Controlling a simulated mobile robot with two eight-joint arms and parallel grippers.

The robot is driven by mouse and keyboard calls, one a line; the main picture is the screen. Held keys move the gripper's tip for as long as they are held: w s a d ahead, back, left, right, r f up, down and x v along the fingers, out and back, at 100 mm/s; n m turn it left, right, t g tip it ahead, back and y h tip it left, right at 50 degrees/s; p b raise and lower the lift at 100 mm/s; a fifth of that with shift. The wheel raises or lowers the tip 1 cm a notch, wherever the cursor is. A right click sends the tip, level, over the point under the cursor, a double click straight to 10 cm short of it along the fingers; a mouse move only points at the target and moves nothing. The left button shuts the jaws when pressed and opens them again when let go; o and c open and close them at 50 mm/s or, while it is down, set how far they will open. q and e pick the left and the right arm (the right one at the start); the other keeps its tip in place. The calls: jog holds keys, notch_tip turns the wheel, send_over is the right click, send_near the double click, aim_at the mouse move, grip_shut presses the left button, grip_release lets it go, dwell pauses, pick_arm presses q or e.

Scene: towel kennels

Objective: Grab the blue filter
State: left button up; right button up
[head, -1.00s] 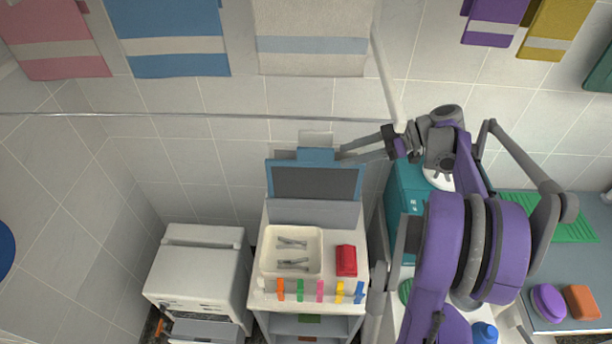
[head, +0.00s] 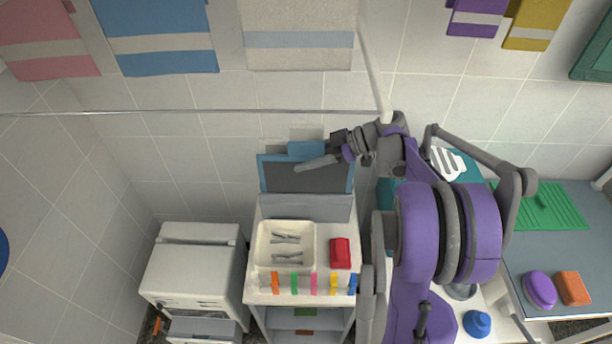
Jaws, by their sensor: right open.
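The blue filter (head: 264,184) stands upright at the back of the white cart, with a blue frame around a dark grey panel. A blue tab (head: 303,148) sticks up from its top edge. My right gripper (head: 300,163) reaches in from the right at the top of the filter. One grey finger crosses in front of the tab and the upper edge. The other finger is hidden, so I cannot tell whether it lies behind the tab. The jaws are open, and contact with the filter cannot be told. My left gripper is not in view.
In front of the filter are a cream tray (head: 263,257) of metal tools, a red item (head: 340,252) and several coloured pegs. A white machine (head: 195,275) stands left. A side table (head: 525,262) on the right holds a green mat (head: 545,208). Towels hang above.

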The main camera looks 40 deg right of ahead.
jog(key=shift+c, duration=0.2)
grip_shut()
dwell(1.1)
